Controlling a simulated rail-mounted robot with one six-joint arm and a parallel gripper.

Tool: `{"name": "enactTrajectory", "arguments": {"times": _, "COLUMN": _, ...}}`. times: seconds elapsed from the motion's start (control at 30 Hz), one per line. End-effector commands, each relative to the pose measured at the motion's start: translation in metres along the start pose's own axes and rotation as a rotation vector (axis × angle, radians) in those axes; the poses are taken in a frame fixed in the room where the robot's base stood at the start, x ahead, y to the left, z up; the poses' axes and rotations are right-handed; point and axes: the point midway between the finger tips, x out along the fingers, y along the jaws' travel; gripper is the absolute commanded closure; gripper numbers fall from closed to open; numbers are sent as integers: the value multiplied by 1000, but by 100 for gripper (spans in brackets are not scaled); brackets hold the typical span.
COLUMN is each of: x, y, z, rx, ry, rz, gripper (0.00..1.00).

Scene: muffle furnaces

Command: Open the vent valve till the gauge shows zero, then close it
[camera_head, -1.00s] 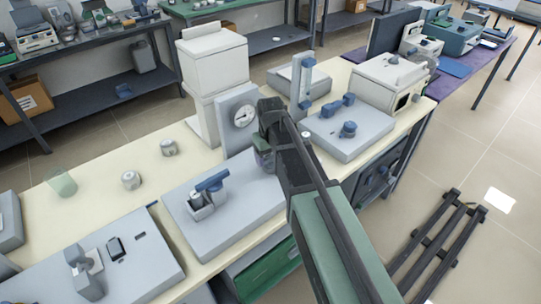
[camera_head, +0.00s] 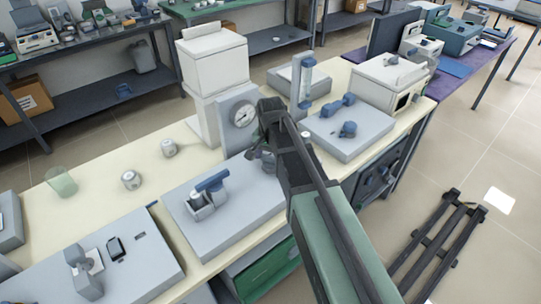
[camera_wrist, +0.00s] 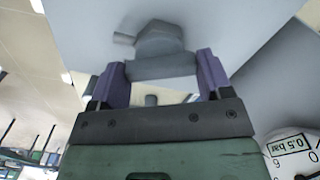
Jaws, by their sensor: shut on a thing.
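The pressure gauge (camera_head: 243,115) has a round white dial on an upright grey panel, just left of my gripper in the head view. Part of its dial (camera_wrist: 301,155), with a "0.5 bar" label, shows at the lower right of the wrist view. The needle reading is too small to tell. The vent valve (camera_wrist: 162,66) is a grey part between my two purple fingers in the wrist view, with a rounded body and side stub beyond it. My gripper (camera_wrist: 160,75) is shut on it. In the head view my gripper (camera_head: 266,154) largely hides the valve.
A grey base plate (camera_head: 235,211) with a blue-handled clamp (camera_head: 209,186) lies left of my gripper. Another plate with blue knobs (camera_head: 348,129) is to the right. Two small metal jars (camera_head: 131,180) and a greenish glass (camera_head: 61,182) stand on the cream bench.

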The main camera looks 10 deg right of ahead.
Motion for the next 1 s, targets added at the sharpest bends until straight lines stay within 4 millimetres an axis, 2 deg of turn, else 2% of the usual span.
{"name": "enactTrajectory", "arguments": {"times": 0.5, "x": 0, "y": 0, "z": 0, "rx": 396, "ry": 0, "rz": 0, "gripper": 51}}
{"name": "enactTrajectory", "arguments": {"times": 1.0, "x": 0, "y": 0, "z": 0, "rx": 497, "ry": -1, "rz": 0, "gripper": 51}}
